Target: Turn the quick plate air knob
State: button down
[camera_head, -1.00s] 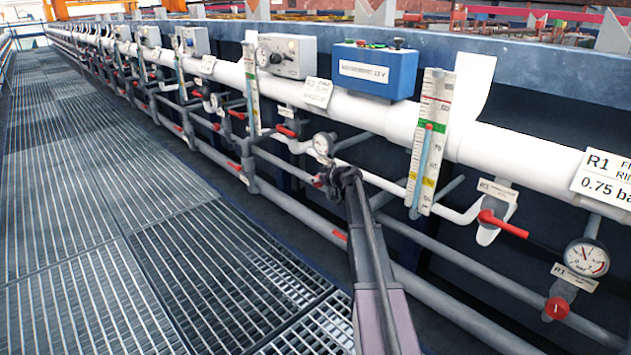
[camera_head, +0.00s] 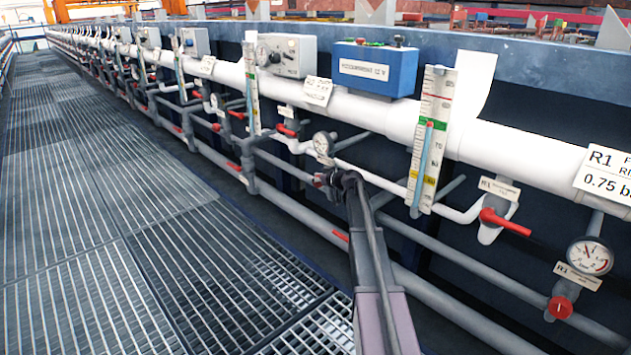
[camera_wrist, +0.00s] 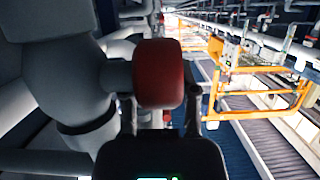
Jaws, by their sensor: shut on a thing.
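In the wrist view a red knob (camera_wrist: 160,75) on a grey valve body (camera_wrist: 65,70) fills the middle, large and close. My gripper (camera_wrist: 162,100) has a finger on each side of the knob and is shut on it. In the head view my gripper (camera_head: 326,180) is at the pipe rack, at a small valve just below a round gauge (camera_head: 322,143). The arm and gripper hide most of that knob there. A like red knob (camera_head: 560,307) sits free below the R1 gauge (camera_head: 589,257) at the right.
A blue box (camera_head: 375,68) and a grey control box (camera_head: 288,55) stand above the white pipe (camera_head: 400,118). A ruler-like level gauge (camera_head: 433,140) stands right of the arm. A red-handled valve (camera_head: 503,222) juts out at the right. The grating walkway (camera_head: 110,220) is clear.

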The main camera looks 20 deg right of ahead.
jog(key=shift+f+t+y+b, duration=0.1)
jog(key=shift+t+y+b, duration=0.2)
jog(key=shift+t+b, duration=0.7)
jog(key=shift+b, duration=0.35)
jog(key=shift+r, duration=0.25)
jog(key=c, duration=0.6)
grip_release()
jog(key=shift+s, duration=0.1)
jog(key=shift+c, duration=0.2)
jog(key=shift+r+g+p, duration=0.1)
jog(key=shift+g+p, duration=0.6)
jog(key=shift+p, duration=0.55)
jog(key=shift+p, duration=0.3)
jog(key=shift+w+g+h+p, duration=0.2)
jog(key=shift+g+h+p, duration=0.2)
jog(key=shift+g+p, duration=0.3)
jog(key=shift+p, duration=0.3)
